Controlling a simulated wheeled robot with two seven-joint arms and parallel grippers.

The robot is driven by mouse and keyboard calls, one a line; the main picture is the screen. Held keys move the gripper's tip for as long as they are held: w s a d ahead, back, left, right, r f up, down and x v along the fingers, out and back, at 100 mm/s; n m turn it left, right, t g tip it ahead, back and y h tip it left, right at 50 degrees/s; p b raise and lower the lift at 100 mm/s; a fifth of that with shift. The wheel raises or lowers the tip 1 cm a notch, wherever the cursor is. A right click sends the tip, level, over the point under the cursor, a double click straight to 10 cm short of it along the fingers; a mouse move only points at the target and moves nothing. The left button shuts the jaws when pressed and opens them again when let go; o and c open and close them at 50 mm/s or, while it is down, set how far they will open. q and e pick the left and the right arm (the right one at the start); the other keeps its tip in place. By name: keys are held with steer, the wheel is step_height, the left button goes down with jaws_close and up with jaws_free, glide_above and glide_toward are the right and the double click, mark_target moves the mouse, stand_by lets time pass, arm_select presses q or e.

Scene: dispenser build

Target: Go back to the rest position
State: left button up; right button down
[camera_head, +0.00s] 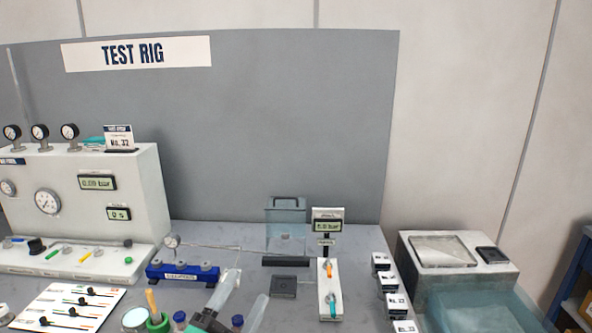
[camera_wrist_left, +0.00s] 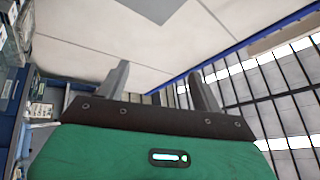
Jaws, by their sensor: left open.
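My left gripper (camera_head: 249,283) rises from the bottom edge of the head view, in front of the rig's table. Its two pale grey fingers stand apart with nothing between them. Behind the fingers are pale panels and a dark grid with bright gaps. My right gripper is in neither view.
A white test unit (camera_head: 110,195) with gauges stands at left. A blue manifold (camera_head: 183,275), a dark square block (camera_head: 283,286) and a white valve panel (camera_head: 329,290) lie around the gripper. A clear blue bin (camera_head: 475,312) is at right. Blue-capped tubes (camera_head: 180,317) are close by.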

arm_select(q)
steer(key=s+a+f+n+g+y, duration=0.2)
steer(key=a+f+n+g+y, duration=0.3)
steer(key=f, duration=0.4)
steer(key=s+a+f+n+g+y, duration=0.2)
steer(key=a+f+n+y, duration=0.3)
steer(key=f, duration=0.4)
steer(key=s+a+f+n+g+h, duration=0.1)
steer(key=s+a+f+n+g, duration=0.15)
steer(key=s+f+g, duration=0.55)
steer(key=s+a+f+n+g, duration=0.15)
steer(key=s+f+n, duration=0.35)
steer(key=s, duration=0.6)
step_height(320, 180, down, 34)
steer(key=s+r+m+g, duration=0.1)
steer(key=m+g, duration=0.1)
steer(key=s+a+f+g, duration=0.1)
steer(key=s+a+f, duration=0.2)
steer(key=s+f, duration=1.5)
steer(key=shift+s+f, duration=0.15)
steer(key=shift+s, duration=0.2)
steer(key=shift+a, duration=0.1)
